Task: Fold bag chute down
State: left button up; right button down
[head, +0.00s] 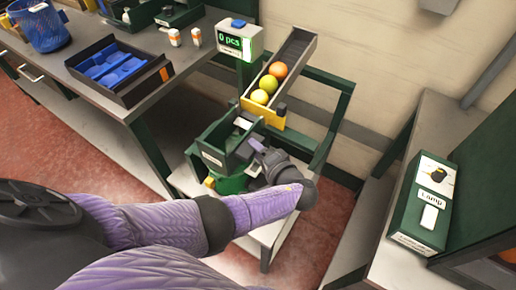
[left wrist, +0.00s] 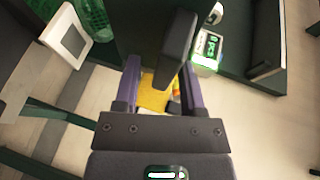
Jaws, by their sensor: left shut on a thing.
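The dark green bag chute (head: 217,143) stands on the low stand below the fruit ramp, with a pale label on its side. My left gripper (head: 258,147) is at the right side of the chute, close to its upper edge. In the left wrist view my left gripper's purple fingers (left wrist: 159,90) are shut on a dark panel (left wrist: 178,48), which looks like part of the chute. The chute's lower part and the exact grip are partly hidden by the gripper. My right gripper is not in view.
The sloping ramp (head: 304,44) holds an orange and two yellowish fruits behind a yellow gate (head: 263,114). A counter (head: 240,38) reads 0 pcs. A table with a dark tray (head: 150,86) stands left. A lamp switch box (head: 424,205) stands right.

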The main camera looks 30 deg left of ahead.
pick_arm(q)
jog(key=shift+o, duration=1.2)
jog(key=shift+a+f, duration=0.1)
jog(key=shift+f, duration=0.15)
jog(key=shift+r, duration=0.15)
jog(key=p+v, duration=0.1)
jog(key=v, duration=0.8)
jog(key=shift+s+d, duration=0.15)
jog(key=shift+d, duration=0.2)
